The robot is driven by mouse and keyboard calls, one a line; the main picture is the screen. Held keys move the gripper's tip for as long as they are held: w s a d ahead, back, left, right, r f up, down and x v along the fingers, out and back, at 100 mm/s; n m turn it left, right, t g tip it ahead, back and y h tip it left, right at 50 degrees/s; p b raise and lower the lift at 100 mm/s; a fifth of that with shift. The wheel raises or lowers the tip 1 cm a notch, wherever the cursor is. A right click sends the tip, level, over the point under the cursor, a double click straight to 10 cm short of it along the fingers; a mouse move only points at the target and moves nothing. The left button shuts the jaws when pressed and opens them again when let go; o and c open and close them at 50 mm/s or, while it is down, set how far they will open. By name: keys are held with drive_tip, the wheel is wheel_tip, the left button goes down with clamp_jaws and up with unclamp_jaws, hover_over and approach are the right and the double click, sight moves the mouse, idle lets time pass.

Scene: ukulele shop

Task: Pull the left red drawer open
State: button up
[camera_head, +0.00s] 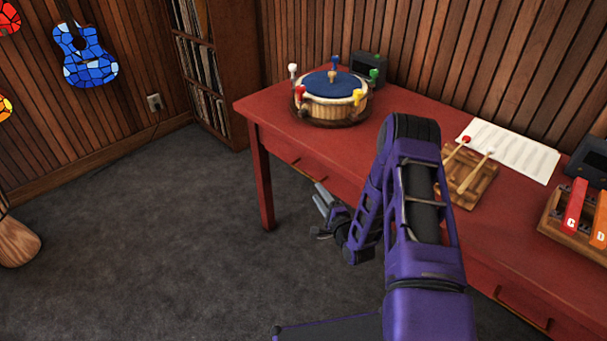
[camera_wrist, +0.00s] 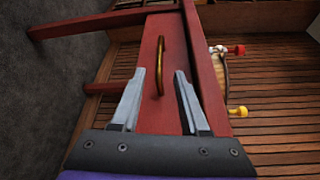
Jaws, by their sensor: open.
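The red desk (camera_head: 262,122) has a left drawer whose front (camera_head: 330,180) looks flush with the desk and closed. Its thin brass handle (camera_head: 308,166) is partly visible to the left of my arm. In the wrist view the red drawer front (camera_wrist: 150,115) fills the middle, and the brass handle (camera_wrist: 161,68) runs upright in the picture. My gripper (camera_head: 320,205) is in front of the left drawer, over the floor. Its two grey fingers are apart in the wrist view (camera_wrist: 160,74), with the handle seen between the tips. I cannot tell whether they touch it.
A round drum-like game (camera_head: 332,108) with coloured pegs stands on the desk's left end. A wooden block with mallets (camera_head: 468,182), a music sheet (camera_head: 520,152) and a chime rack (camera_head: 560,232) lie right. A right drawer handle (camera_head: 522,306) shows below. The carpet (camera_head: 150,240) is clear.

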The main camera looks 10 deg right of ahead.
sight(304, 173)
drive_tip(key=b+x, duration=0.1)
drive_tip(key=x, duration=1.1)
drive_tip(key=shift+w, duration=0.35)
clamp_jaws()
idle(0.7)
